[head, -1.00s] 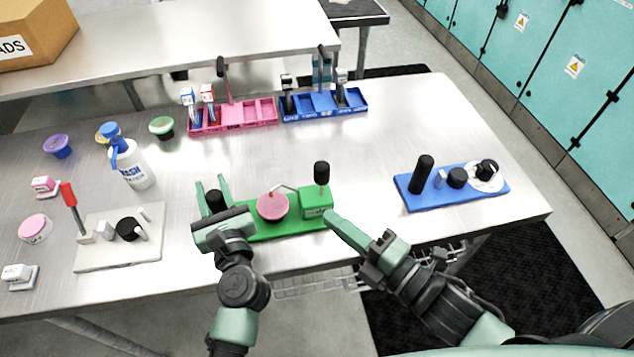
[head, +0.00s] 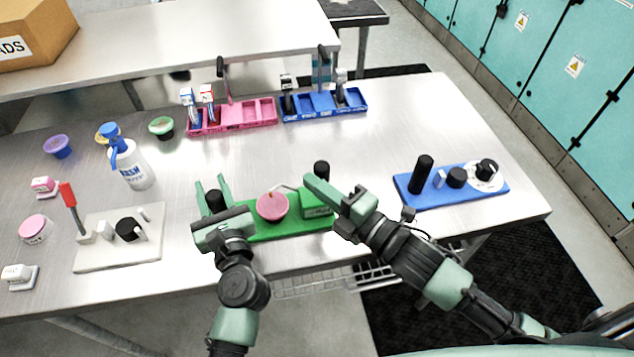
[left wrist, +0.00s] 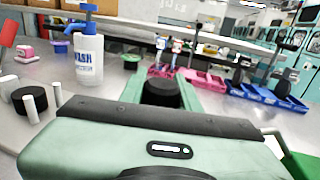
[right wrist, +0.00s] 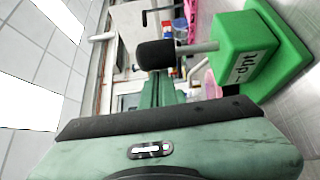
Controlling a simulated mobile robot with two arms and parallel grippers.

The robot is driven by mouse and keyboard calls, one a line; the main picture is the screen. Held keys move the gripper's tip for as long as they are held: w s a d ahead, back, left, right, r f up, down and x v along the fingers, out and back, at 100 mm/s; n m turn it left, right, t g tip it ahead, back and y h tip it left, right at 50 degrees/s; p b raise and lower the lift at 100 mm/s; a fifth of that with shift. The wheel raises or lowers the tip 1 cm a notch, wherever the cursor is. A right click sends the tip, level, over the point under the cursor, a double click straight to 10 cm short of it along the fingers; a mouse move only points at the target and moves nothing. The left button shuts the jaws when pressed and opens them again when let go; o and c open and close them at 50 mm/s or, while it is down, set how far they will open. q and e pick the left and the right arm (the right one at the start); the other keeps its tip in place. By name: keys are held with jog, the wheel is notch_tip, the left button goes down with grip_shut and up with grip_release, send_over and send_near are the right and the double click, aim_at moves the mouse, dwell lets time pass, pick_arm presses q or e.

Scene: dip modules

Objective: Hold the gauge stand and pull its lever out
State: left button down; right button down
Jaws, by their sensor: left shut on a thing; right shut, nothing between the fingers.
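The green gauge stand (head: 282,226) lies on the table near its front edge, with a pink round dial (head: 272,206) in its middle. A black-knobbed lever (head: 321,169) stands up from the green block at its right end; the knob (right wrist: 155,55) also shows in the right wrist view. My left gripper (head: 213,190) is shut on the black post (left wrist: 161,92) at the stand's left end. My right gripper (head: 312,181) is shut and empty, its tip close to the lever knob and over the green block. Whether it touches the lever I cannot tell.
A blue stand (head: 452,196) is to the right, and a white stand (head: 98,259) with a red-tipped lever is to the left. A wash bottle (head: 132,170) and small pots stand at the left. Pink (head: 246,124) and blue (head: 324,114) trays are behind. The table centre is clear.

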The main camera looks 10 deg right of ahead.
pick_arm(q)
jog(key=shift+a, duration=0.1)
pick_arm(e)
jog(key=shift+d+m, duration=0.4)
dwell(0.4)
jog(key=d+m+t, duration=0.1)
jog(key=m, duration=0.1)
jog(key=d+m+t, duration=0.1)
jog(key=d+m, duration=0.1)
jog(key=d+m+t, duration=0.1)
jog(key=m+t, duration=0.1)
jog(key=shift+d+f+y, duration=0.3)
jog(key=shift+f, duration=0.1)
jog(key=shift+d+f, duration=0.1)
dwell(0.5)
